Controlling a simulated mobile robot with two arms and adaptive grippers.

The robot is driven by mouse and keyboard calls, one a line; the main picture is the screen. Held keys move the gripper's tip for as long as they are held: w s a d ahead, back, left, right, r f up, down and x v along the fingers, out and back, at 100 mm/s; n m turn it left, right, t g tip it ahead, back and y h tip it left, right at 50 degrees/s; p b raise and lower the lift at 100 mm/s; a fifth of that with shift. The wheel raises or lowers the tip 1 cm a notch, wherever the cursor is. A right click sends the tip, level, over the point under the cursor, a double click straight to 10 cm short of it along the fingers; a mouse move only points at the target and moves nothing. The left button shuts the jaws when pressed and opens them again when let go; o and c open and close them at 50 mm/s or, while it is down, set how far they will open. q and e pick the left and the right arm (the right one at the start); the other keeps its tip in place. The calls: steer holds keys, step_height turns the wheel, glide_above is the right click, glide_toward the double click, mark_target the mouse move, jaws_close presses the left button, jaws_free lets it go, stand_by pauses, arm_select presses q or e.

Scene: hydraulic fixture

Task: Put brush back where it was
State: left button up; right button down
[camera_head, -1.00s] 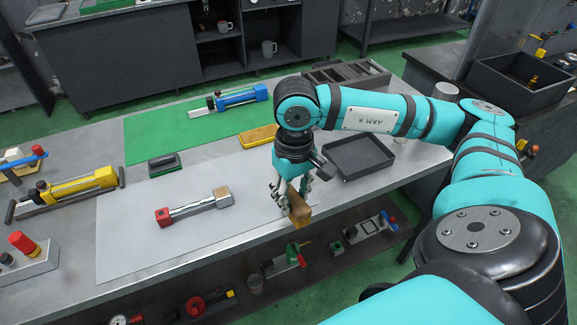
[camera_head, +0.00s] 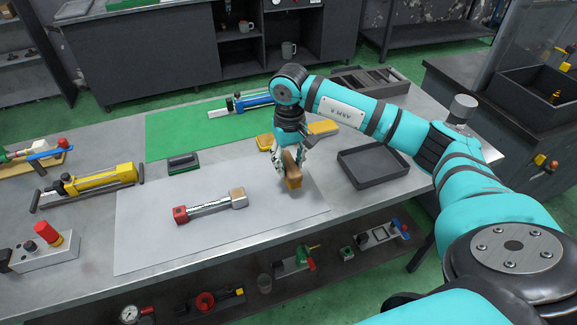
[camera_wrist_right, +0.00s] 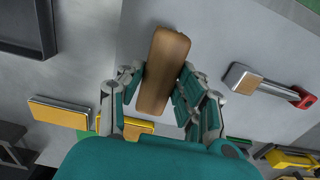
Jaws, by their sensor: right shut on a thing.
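The brush is a brown wooden block (camera_head: 292,178); it also shows in the right wrist view (camera_wrist_right: 163,72), upright between the fingers. My right gripper (camera_head: 291,166) is shut on it and holds it over the right part of the pale grey mat (camera_head: 150,250). In the right wrist view the fingers (camera_wrist_right: 160,95) press on both its long sides. I cannot tell how high above the mat it is. Its bristles are not visible. My left gripper is in neither current view.
A dark empty tray (camera_head: 373,165) stands to the right of the gripper. Yellow-topped blocks (camera_head: 323,128) (camera_head: 265,142) lie just behind it. A red-ended metal cylinder (camera_head: 210,206) lies on the mat to the left. A dark green-based block (camera_head: 183,163) stands behind that. The mat's front is clear.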

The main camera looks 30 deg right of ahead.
mark_target(289, 163)
steer(key=shift+w+f, duration=0.1)
steer(key=shift+w, duration=0.1)
step_height(289, 163, down, 3)
steer(key=shift+s+r+p, duration=0.1)
steer(key=shift+r+p, duration=0.05)
steer(key=shift+p, duration=0.55)
steer(key=shift+f, duration=0.3)
steer(key=shift+f, duration=0.1)
steer(key=shift+f+b, duration=0.15)
steer(key=shift+b, duration=0.2)
steer(key=c, duration=0.9)
jaws_free()
